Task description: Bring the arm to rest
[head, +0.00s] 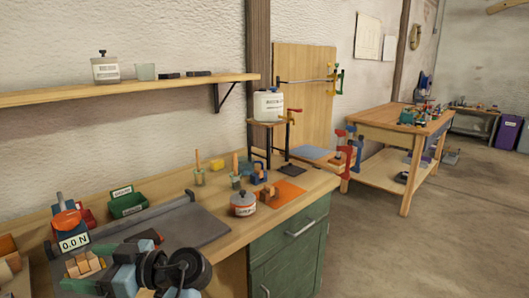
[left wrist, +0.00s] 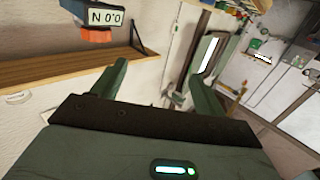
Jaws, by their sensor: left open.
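My left gripper (head: 118,268) shows at the lower left of the head view, above the near part of the workbench (head: 225,240), partly hidden by my own wrist links. In the left wrist view its two green fingers (left wrist: 157,76) stand wide apart with nothing between them. The gripper looks empty and touches nothing that I can make out. A force gauge (head: 70,228) reading 0.0 N stands behind it on the bench. The gauge also shows upside down at the top of the left wrist view (left wrist: 97,25). My right gripper is out of view.
Wooden blocks (head: 83,264) lie close to my left gripper. A wall shelf (head: 150,88) runs above. The floor (head: 400,250) at right is clear.

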